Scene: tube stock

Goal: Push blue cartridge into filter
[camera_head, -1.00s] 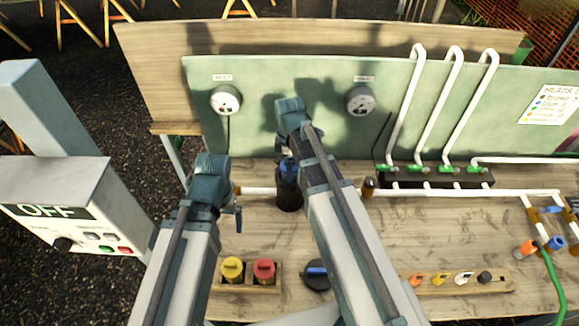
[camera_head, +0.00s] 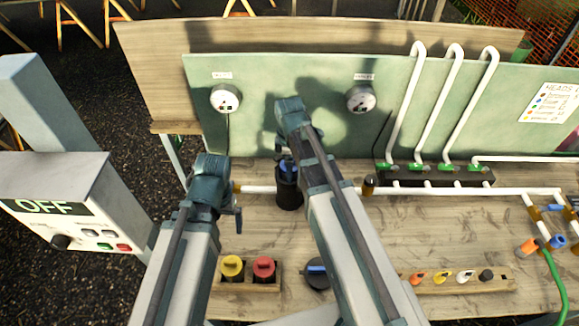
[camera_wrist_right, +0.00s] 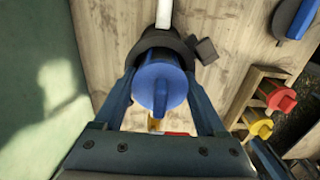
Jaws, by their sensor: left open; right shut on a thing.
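The blue cartridge (camera_wrist_right: 160,85) is between the fingers of my right gripper (camera_wrist_right: 162,78), which is shut on it. In the right wrist view its round blue end with a raised handle faces the camera. The filter (camera_head: 289,192) is a black upright housing in the pipe line, and its dark rim (camera_wrist_right: 163,45) shows behind the cartridge. The cartridge is at the filter's mouth; how deep it sits is hidden. In the head view my right arm partly covers both. My left gripper (camera_head: 238,212) is open and empty, left of the filter.
Yellow (camera_head: 231,267) and red (camera_head: 264,268) cartridges stand in a wooden holder at the front. A black lid with a blue handle (camera_head: 317,273) lies beside it. A green panel with gauges (camera_head: 361,99) rises behind. A control box reading OFF (camera_head: 45,208) stands left.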

